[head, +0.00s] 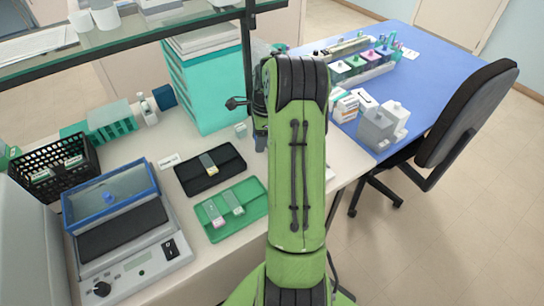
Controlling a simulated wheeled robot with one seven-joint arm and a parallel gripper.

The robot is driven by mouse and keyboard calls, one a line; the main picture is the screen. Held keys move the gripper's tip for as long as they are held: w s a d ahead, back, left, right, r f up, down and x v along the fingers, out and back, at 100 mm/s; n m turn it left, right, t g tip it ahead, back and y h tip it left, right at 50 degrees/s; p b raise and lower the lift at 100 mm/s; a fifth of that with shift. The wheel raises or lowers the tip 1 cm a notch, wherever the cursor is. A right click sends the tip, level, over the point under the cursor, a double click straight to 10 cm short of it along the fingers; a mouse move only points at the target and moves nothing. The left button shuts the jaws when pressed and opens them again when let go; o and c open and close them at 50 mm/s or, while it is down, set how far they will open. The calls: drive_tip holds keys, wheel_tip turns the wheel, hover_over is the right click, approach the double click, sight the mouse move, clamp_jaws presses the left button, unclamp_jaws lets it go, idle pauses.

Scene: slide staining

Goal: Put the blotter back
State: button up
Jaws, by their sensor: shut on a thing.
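My green arm (297,160) rises through the middle of the head view and covers what lies behind it. My gripper is hidden behind the arm; only dark and grey slivers of the arm's far end show along its left edge. I cannot make out the blotter in this view. It may be behind the arm. A black slide tray (228,177) and a green slide tray (258,205) lie on the bench just left of the arm, each with slides on it.
A lidded device (150,265), black basket (50,190) and teal drawer unit (205,100) stand on the pale bench. A glass shelf (190,24) with a dark post overhangs it. The blue table (408,75) holds staining jars (365,65) and boxes. A black chair (470,110) stands right.

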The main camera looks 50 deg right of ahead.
sight(258, 163)
wheel_tip(258, 163, down, 8)
drive_tip(key=shift+a+f+b, duration=0.15)
drive_tip(key=shift+b, duration=0.35)
drive_tip(key=o, duration=1)
drive_tip(key=r, duration=0.4)
drive_tip(key=d+r+p, duration=0.1)
drive_tip(key=r, duration=0.3)
drive_tip(key=s+r+p, duration=0.1)
drive_tip(key=r, duration=0.3)
drive_tip(key=shift+d, duration=0.2)
drive_tip(key=s+a+r+n+t+h, duration=0.1)
drive_tip(key=a+r+n, duration=0.55)
drive_tip(key=a, duration=0.35)
drive_tip(key=s+a+r+n+h, duration=0.1)
drive_tip(key=a+r+n, duration=0.55)
drive_tip(key=a, duration=0.35)
drive_tip(key=s+a+n+t, duration=0.1)
drive_tip(key=s+a+n, duration=0.3)
drive_tip(key=s, duration=0.1)
drive_tip(key=s+a+n+t, duration=0.1)
drive_tip(key=s+a+n, duration=0.2)
drive_tip(key=s+n, duration=0.1)
drive_tip(key=s+a+r+n+t, duration=0.1)
drive_tip(key=s+a+n, duration=0.3)
drive_tip(key=s+n, duration=0.1)
drive_tip(key=shift+s+a+y, duration=0.3)
drive_tip(key=shift+s, duration=0.05)
